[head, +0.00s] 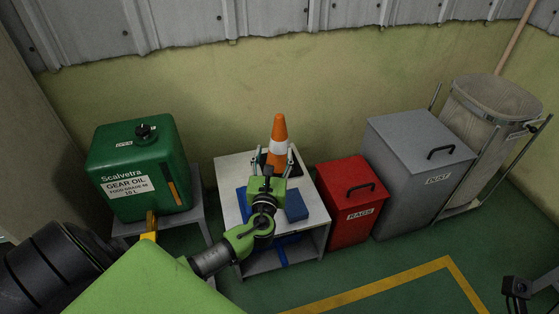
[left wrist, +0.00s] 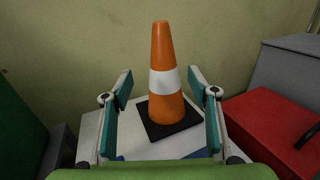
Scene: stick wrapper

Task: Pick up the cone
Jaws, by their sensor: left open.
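The orange cone (head: 280,130) with a white band and a dark square base stands upright on a small white table (head: 229,172) against the wall. In the left wrist view the cone (left wrist: 162,55) rises in the gap between my fingers, its base on the table top. My left gripper (head: 273,158) is open in front of the cone, one finger to each side in the picture. In the left wrist view the left gripper (left wrist: 160,84) shows clear gaps between its fingers and the cone. The gripper hides part of the cone's base in the head view.
A blue block (head: 297,205) lies on the table, right of my wrist. A green gear oil container (head: 130,165) stands on a grey stand at left. A red bin (head: 350,205) and a grey bin (head: 415,160) stand close at right.

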